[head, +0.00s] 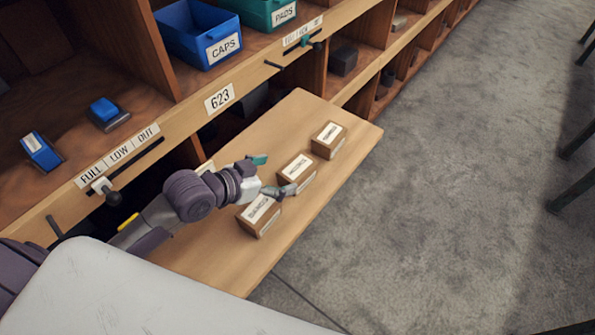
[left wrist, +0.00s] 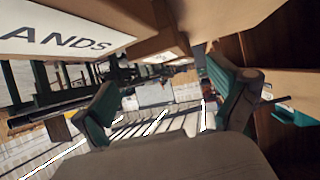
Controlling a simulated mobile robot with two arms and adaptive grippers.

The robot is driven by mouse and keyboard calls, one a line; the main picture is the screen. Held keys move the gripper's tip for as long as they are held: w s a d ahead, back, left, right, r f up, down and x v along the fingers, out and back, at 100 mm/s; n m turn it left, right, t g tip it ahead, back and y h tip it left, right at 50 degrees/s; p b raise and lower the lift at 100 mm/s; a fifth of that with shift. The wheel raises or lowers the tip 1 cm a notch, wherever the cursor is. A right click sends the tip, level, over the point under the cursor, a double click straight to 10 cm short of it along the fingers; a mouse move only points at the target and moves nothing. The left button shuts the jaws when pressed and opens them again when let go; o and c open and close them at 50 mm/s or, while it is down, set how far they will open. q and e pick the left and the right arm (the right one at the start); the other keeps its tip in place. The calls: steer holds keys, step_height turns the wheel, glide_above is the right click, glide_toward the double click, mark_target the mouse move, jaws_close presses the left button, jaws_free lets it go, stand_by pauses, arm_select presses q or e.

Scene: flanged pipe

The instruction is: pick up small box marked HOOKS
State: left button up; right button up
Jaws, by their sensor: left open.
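Three small brown boxes with white labels stand in a row on the pull-out board: a near box (head: 259,214), a middle box (head: 297,172) and a far box (head: 328,140). Their labels are too small to read in the head view, so I cannot tell which is HOOKS. My left gripper (head: 277,175) is open and empty beside the near and middle boxes. In the left wrist view, the open teal-tipped fingers (left wrist: 163,82) have nothing between them. A box label ending in "ANDS" (left wrist: 60,32) is close at the upper left; its start is cut off.
The pull-out board (head: 215,262) juts from a wooden shelf unit marked 623 (head: 219,97). A blue CAPS bin (head: 200,35) and a green PADS bin (head: 268,12) stand on the shelf above. Grey floor (head: 440,190) lies open to the right.

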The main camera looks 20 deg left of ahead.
mark_target(298, 167)
arm_select(q)
steer(key=shift+w+d+f, duration=0.2)
steer(key=shift+w+d, duration=0.1)
steer(key=shift+w, duration=0.25)
steer(key=p+x, duration=0.1)
steer(key=x, duration=0.2)
steer(key=shift+w+d+f, duration=0.1)
steer(key=shift+w+f, duration=0.05)
steer(key=shift+w, duration=0.15)
steer(key=shift+w+d+f, duration=0.15)
steer(key=shift+c, duration=0.8)
steer(key=c, duration=1.4)
arm_select(e)
steer(key=shift+s+a+r, duration=0.15)
steer(key=shift+s+r, duration=0.05)
steer(key=shift+r, duration=0.2)
steer(key=shift+r, duration=0.15)
